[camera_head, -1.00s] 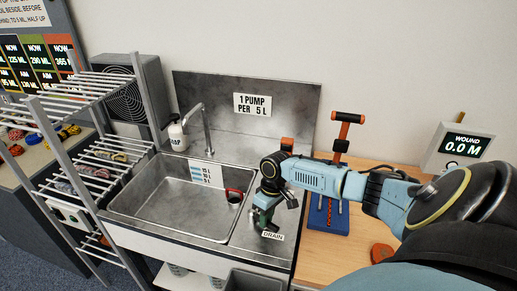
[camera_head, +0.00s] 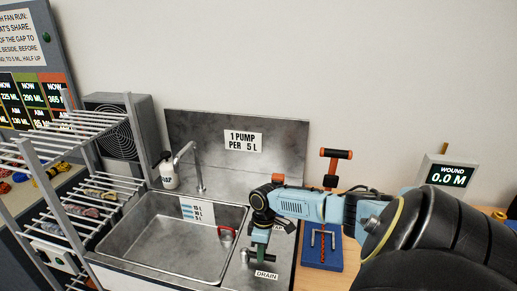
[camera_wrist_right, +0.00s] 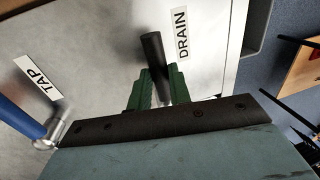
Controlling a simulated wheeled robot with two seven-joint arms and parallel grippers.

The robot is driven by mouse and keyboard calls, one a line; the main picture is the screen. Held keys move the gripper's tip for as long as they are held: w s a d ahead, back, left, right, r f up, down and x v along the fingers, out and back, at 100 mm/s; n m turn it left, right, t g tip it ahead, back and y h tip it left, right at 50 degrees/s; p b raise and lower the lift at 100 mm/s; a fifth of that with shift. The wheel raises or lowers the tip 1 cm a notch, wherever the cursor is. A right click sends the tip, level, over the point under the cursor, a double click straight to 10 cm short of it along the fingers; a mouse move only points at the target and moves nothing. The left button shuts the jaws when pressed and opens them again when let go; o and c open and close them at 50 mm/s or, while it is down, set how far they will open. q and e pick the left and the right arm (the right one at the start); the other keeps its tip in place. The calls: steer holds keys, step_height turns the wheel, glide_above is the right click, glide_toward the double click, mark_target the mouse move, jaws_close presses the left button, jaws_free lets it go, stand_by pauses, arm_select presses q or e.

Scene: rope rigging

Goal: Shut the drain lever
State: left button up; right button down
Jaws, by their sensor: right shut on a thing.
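The drain lever has a dark cylindrical handle (camera_wrist_right: 153,55), beside the white DRAIN label (camera_wrist_right: 181,35) on the grey metal counter. My right gripper (camera_wrist_right: 160,82) has green fingers on both sides of the handle and is shut on it. In the head view my right gripper (camera_head: 254,250) reaches down to the counter right of the sink, just behind the DRAIN label (camera_head: 266,274). There the fingers and wrist hide much of the lever. My left gripper is not in view.
The empty-looking sink (camera_head: 165,245) holds a red-rimmed item (camera_head: 227,234) at its right wall. A blue-handled tap lever (camera_wrist_right: 28,124) sits left of the gripper in the wrist view. A wire rack (camera_head: 60,200) stands left.

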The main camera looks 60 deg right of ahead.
steer(key=c, duration=1.3)
jaws_free()
step_height(320, 180, up, 13)
steer(key=w+d, duration=0.1)
steer(key=d, duration=0.1)
steer(key=shift+d, duration=0.25)
